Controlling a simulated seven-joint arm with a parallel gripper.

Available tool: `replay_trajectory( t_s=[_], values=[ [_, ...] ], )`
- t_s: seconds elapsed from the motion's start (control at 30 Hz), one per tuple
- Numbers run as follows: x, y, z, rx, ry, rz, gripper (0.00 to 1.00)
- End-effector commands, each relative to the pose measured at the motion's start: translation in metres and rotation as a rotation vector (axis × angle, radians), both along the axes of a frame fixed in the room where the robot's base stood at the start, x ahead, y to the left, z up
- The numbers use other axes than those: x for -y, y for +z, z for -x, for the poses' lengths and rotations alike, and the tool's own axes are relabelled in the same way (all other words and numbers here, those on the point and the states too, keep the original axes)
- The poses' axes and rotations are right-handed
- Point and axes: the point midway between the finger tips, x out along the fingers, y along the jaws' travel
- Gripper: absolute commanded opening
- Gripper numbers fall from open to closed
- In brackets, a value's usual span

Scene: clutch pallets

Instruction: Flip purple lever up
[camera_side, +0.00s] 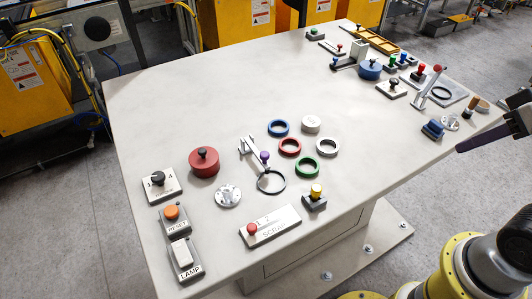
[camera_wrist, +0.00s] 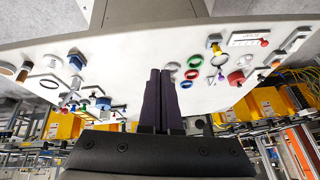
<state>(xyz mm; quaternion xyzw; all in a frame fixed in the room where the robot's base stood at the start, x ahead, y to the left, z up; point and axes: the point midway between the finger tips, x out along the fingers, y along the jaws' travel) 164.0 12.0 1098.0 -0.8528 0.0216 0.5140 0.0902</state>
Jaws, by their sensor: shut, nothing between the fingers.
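The purple lever has a round purple knob (camera_side: 264,155) on a pale metal arm and stands near the table's front middle, beside a black ring (camera_side: 271,182). I cannot tell exactly how its arm is angled. In the wrist view, its small purple knob (camera_wrist: 221,77) appears right of the colored rings. My gripper (camera_side: 458,149) is at the right of the side view, past the table's right edge in the picture and well apart from the lever. In the wrist view, the dark purple fingers (camera_wrist: 160,72) are shut together and empty.
Red (camera_side: 290,147), blue (camera_side: 278,127), green (camera_side: 306,167) and white (camera_side: 328,147) rings lie right of the lever. A red cylinder (camera_side: 204,163) stands left of it. A red-knobbed lever (camera_side: 437,69) stands at the right among small fixtures. The table's back left is clear.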

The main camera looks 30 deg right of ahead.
Motion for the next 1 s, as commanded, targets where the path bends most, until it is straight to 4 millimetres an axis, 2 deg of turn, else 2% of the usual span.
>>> replay_trajectory(
  t_s=[0.1, 0.2, 0.37, 0.5, 0.77, 1.0],
  values=[
    [-0.023, 0.019, -0.017, -0.029, -0.124, -0.182, 0.00],
    [-0.039, 0.029, -0.035, -0.090, -0.215, -0.312, 0.00],
    [-0.064, 0.039, -0.070, -0.208, -0.350, -0.495, 0.00],
    [-0.084, 0.042, -0.105, -0.325, -0.467, -0.635, 0.00],
    [-0.112, 0.030, -0.174, -0.545, -0.669, -0.840, 0.00],
    [-0.128, -0.004, -0.235, -0.739, -0.842, -0.976, 0.00]
  ],
)
